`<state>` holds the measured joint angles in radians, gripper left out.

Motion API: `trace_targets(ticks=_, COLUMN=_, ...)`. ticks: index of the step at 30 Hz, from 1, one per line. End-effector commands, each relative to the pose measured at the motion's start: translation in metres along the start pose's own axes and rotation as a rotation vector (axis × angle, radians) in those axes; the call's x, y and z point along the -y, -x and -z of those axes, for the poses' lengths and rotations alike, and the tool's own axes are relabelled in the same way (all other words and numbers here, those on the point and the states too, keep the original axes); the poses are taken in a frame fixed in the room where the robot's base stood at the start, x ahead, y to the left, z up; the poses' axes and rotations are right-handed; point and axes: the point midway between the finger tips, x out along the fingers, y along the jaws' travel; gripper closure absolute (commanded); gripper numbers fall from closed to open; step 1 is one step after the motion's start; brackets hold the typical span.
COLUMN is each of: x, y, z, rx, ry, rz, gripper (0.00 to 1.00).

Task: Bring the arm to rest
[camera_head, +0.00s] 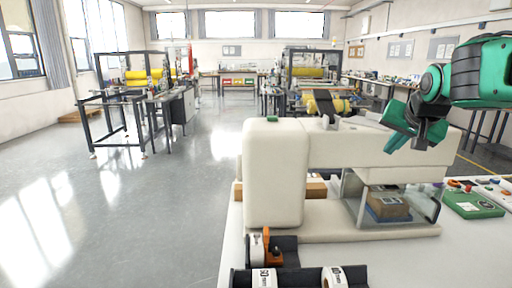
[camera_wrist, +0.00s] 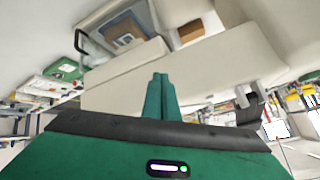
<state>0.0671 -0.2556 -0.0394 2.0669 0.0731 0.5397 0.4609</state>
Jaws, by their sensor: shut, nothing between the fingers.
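My arm reaches in from the right edge of the head view, in green and black. My gripper (camera_head: 394,143) is above the right part of a large cream machine (camera_head: 340,145). In the wrist view my gripper (camera_wrist: 160,92) has its two green fingers together with nothing between them. The cream machine also fills much of the wrist view (camera_wrist: 215,62), behind the fingers. In the head view I cannot tell whether the fingertips touch the machine.
A clear-sided compartment under the machine holds a brown box (camera_head: 388,207). Black holders with white labelled rolls (camera_head: 262,278) stand at the front. A green case (camera_head: 472,204) lies at right on the white table (camera_head: 400,262). Open grey floor (camera_head: 130,215) is at left.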

Motion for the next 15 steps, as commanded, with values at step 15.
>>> trace_targets(ticks=15, x=-0.221, y=0.058, z=-0.233, rx=0.558, ry=0.066, rz=-0.294, gripper=1.0)
